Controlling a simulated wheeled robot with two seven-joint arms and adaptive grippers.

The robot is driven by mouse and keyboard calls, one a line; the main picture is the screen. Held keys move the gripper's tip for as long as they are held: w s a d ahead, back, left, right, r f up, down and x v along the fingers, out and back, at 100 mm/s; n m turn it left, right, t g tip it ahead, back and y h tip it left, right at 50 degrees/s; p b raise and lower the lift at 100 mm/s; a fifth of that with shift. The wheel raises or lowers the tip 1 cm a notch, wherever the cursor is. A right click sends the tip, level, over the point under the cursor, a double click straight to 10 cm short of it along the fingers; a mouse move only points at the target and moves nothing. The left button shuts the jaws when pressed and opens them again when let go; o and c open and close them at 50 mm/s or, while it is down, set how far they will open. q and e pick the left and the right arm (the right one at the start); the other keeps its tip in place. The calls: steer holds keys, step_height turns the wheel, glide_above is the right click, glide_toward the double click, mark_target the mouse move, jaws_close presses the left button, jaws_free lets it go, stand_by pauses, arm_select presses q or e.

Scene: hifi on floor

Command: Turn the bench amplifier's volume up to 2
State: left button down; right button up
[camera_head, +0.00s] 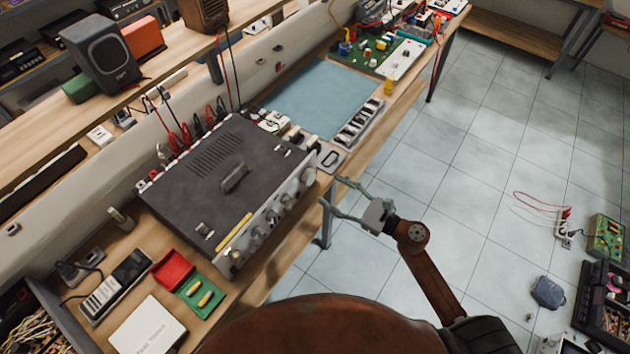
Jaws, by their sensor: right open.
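The bench amplifier (190,190) is a dark grey box with a handle on top, standing on the wooden bench (385,130). Its silver front panel (295,190) faces right, towards the aisle, and carries several knobs in a row. The scale marks and the volume setting are too small to read. My right gripper (329,191) is open and empty, its two fingers spread just to the right of the panel's far end. It appears apart from the knobs. My left gripper is not in view.
A yellow stick (233,231) lies on the amplifier's top near the front. Red and green trays (202,297), a white box (148,328) and a power strip (115,287) lie at the near left. A blue mat (320,98) is beyond.

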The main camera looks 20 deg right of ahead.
mark_target(312, 179)
steer(key=x, duration=0.7)
steer(key=shift+p, duration=0.4)
steer(key=shift+c, duration=0.2)
steer(key=c, duration=1.1)
